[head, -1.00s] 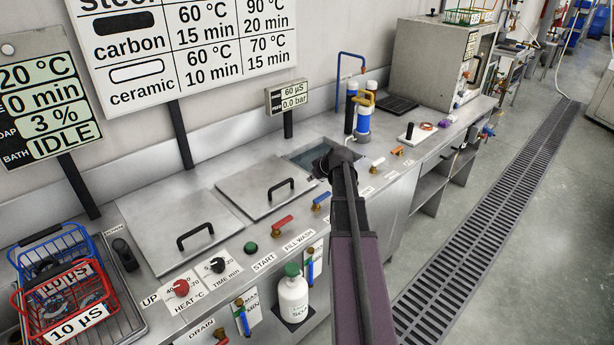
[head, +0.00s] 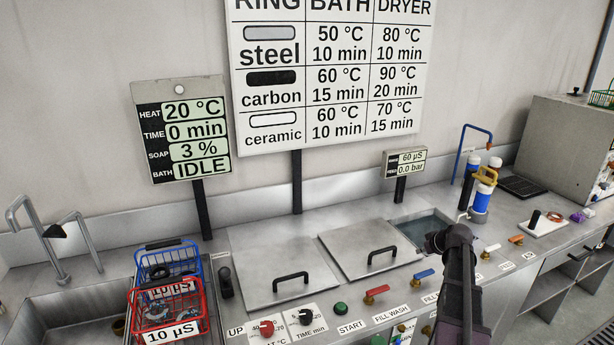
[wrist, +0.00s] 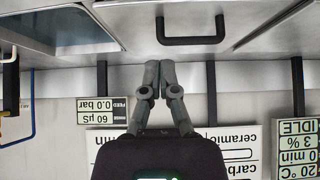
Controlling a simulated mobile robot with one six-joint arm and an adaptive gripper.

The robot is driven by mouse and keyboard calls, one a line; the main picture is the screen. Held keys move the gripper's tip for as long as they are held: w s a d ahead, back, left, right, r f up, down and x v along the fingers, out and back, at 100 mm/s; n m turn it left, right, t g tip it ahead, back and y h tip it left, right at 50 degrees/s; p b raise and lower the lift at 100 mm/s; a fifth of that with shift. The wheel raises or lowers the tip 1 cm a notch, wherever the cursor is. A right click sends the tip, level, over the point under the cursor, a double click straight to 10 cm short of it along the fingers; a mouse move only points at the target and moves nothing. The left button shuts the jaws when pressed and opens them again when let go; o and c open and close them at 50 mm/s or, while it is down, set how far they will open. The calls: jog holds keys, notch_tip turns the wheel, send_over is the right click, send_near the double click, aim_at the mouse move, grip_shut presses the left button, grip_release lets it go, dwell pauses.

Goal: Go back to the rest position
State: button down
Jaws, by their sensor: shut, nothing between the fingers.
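My gripper (head: 437,241) is held over the front part of the steel bench, in front of the small open basin (head: 424,226) in the head view. In the wrist view its two grey fingers (wrist: 159,68) are together at the tips, with nothing between them. That view is upside down and shows a black lid handle (wrist: 190,39) beyond the fingertips, with no contact visible. My arm rises from the lower right of the head view, and its lower part is out of frame.
Two closed steel lids (head: 252,262) (head: 350,238) with black handles lie left of my gripper. Blue-and-white filter bottles (head: 481,200) and a blue pipe (head: 463,150) stand to its right. A red basket (head: 187,300) and a blue basket (head: 150,262) sit at the left.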

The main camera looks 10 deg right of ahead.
jog(key=s+a+f+g+y, duration=0.1)
jog(key=s+a+g, duration=0.1)
jog(key=a, duration=0.9)
jog(key=s+a+f+g, duration=0.1)
jog(key=s+a+g, duration=0.15)
jog(key=a, duration=0.85)
jog(key=s+a+m+g+h+p, duration=0.1)
jog(key=s+a+g+h, duration=0.1)
jog(key=s+a, duration=1.1)
jog(key=shift+a+f+m+g, duration=0.45)
jog(key=shift+a+g, duration=0.3)
jog(key=shift+a, duration=0.85)
